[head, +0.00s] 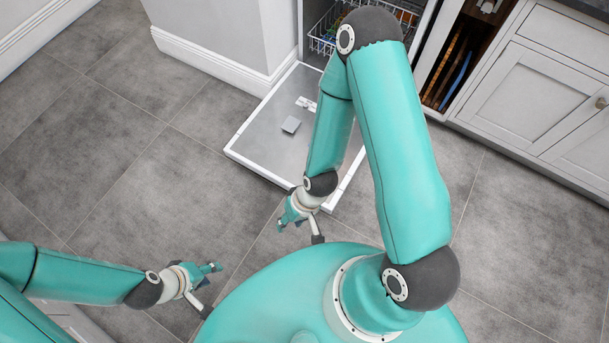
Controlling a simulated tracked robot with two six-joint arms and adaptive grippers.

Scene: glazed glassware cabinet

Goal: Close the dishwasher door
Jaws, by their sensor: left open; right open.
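The dishwasher door (262,146) is folded down flat, low over the floor, with its silver inner face up and a white rim. The dishwasher opening (318,22) is behind it, with a wire rack (325,38) of items inside. My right gripper (300,226) is open and empty just in front of the door's near edge; I cannot tell whether it touches it. My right arm hides the door's right part and some of the opening. My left gripper (214,286) is open and empty over the floor at lower left, apart from the door.
White cabinets (535,85) stand to the right, with an open narrow compartment of upright boards (455,75) beside the dishwasher. A white wall end with baseboard (215,60) stands left of the door. The grey tiled floor (110,130) at left is clear.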

